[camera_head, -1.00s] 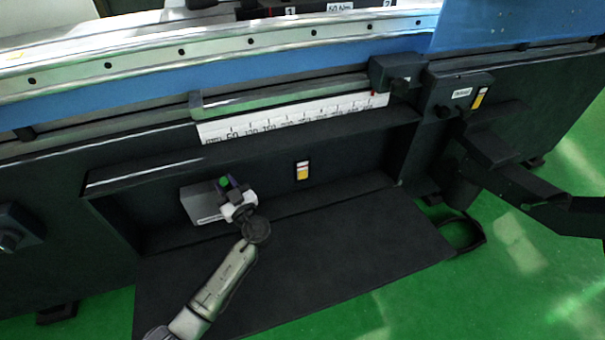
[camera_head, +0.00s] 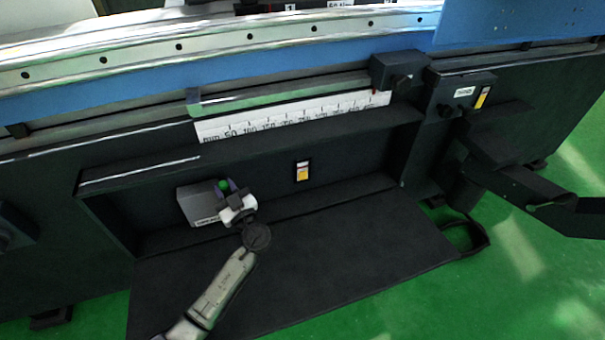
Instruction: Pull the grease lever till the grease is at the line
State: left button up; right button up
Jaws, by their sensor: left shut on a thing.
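The grease unit is a grey box (camera_head: 197,203) with a small label, set in the open bay low on the machine's front. A green knob (camera_head: 223,185), which looks like the end of the grease lever, shows at the box's right side. My left gripper (camera_head: 231,194) is shut on the green knob; its fingers hide most of the lever. My right gripper is not in view.
A dark flap (camera_head: 300,258) lies folded out below the bay. A white scale strip (camera_head: 290,118) runs above it. A labelled box (camera_head: 463,90) with a second yellow gauge (camera_head: 482,97) is at the right. Green floor is clear at the lower right.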

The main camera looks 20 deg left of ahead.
pick_arm(q)
jog(key=shift+s+f, duration=0.1)
jog(key=shift+f, duration=0.15)
jog(key=shift+s+d+t+y, duration=0.3)
jog(key=shift+s+y, duration=0.05)
jog(key=shift+y, duration=0.05)
jog(key=shift+s+d+f, duration=0.1)
jog(key=shift+s+d+f+n+y, duration=0.1)
jog(key=shift+n+y, duration=0.2)
jog(key=o, duration=0.7)
jog(key=shift+c, duration=0.2)
